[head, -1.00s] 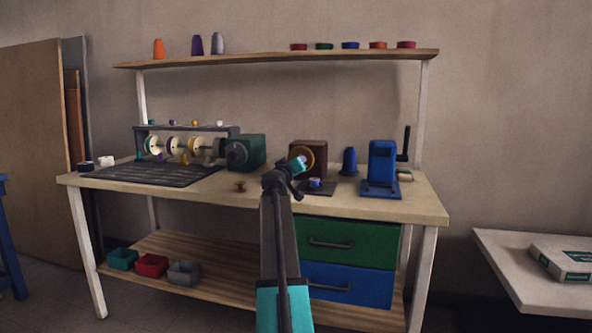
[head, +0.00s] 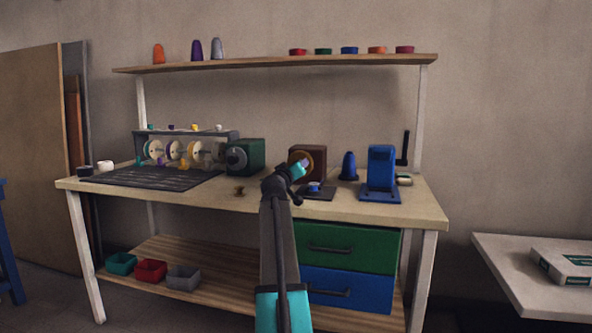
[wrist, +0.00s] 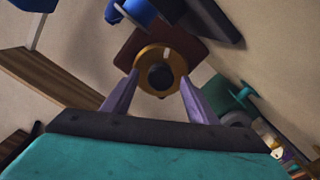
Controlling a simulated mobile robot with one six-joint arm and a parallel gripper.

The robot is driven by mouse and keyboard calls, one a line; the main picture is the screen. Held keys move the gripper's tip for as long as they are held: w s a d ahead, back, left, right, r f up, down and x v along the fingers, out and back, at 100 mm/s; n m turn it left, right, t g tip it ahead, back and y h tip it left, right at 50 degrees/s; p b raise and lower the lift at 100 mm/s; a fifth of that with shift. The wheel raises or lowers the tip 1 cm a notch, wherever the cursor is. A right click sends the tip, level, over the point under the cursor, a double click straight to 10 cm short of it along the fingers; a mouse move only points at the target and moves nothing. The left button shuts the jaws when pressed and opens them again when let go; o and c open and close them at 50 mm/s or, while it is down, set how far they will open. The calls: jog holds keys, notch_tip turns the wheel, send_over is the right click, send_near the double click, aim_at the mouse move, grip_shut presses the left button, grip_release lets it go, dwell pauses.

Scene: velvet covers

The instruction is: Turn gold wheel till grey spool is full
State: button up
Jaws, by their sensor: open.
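The gold wheel (head: 294,157) is on the front of a brown box (head: 318,155) on the bench. In the wrist view the gold wheel (wrist: 144,60) is a ring around a dark hub. My gripper (head: 302,164) is at the wheel and hides part of it in the head view. In the wrist view my gripper (wrist: 159,76) is open, with one purple finger at each side of the ring; I cannot tell if they touch it. The grey spool (head: 208,153) looks to be the right-hand one in the rack at left; its fill is too small to tell.
A green machine (head: 246,155) stands left of the brown box. A blue cone (head: 348,166) and a blue press (head: 381,168) stand to the right. A small blue-and-white spool (head: 314,187) sits just below the wheel. The front right bench top is clear.

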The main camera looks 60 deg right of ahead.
jog(key=shift+p+v, duration=1.85)
jog(key=shift+v, duration=5.05)
